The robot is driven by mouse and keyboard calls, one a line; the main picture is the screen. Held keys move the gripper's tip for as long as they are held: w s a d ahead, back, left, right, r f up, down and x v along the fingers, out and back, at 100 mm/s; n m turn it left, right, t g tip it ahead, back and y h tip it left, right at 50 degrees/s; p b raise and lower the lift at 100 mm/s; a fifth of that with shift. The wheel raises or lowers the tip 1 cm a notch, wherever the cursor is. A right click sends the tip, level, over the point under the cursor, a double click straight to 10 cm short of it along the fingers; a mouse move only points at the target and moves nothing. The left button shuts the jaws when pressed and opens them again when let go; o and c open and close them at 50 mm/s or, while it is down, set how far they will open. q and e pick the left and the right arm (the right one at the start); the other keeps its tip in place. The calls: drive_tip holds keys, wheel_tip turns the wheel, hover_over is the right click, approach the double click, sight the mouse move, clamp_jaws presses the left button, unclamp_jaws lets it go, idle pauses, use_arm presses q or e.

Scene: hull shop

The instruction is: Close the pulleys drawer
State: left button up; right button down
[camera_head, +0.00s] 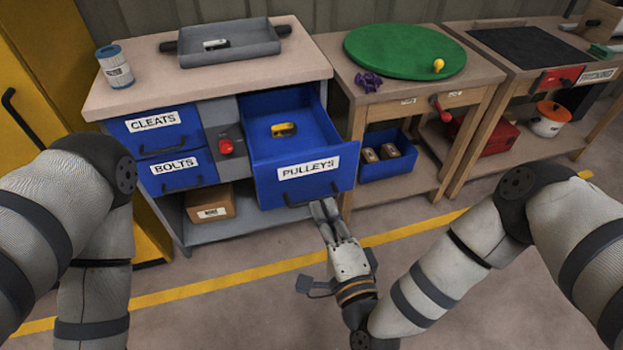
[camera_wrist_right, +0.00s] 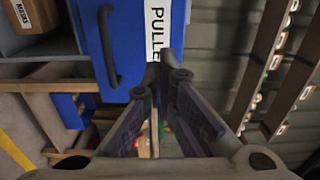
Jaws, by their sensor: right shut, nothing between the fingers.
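The blue pulleys drawer (camera_head: 262,184) stands pulled open from the bench, with a white PULLEYS label on its front. A small yellow and black item (camera_head: 284,129) lies inside it. My right gripper (camera_head: 324,208) is shut and empty, with its fingertips at the lower right of the drawer front. In the right wrist view the fingertips (camera_wrist_right: 160,72) overlap the drawer front (camera_wrist_right: 120,90), beside the label and the black handle; I cannot tell whether they touch it. My left arm shows at the left of the head view, but its gripper is out of view.
The CLEATS drawer (camera_head: 153,135) and BOLTS drawer (camera_head: 177,172) are closed. A grey tray (camera_head: 247,47) and a filter canister (camera_head: 116,70) stand on the bench top. A blue bin (camera_head: 385,165) sits on the neighbouring table's shelf, right of the open drawer. The floor in front is clear.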

sight(306, 168)
use_arm(q)
drive_tip(key=shift+s+f, duration=0.3)
use_arm(e)
drive_tip(key=x, duration=0.9)
drive_tip(key=shift+f, duration=0.1)
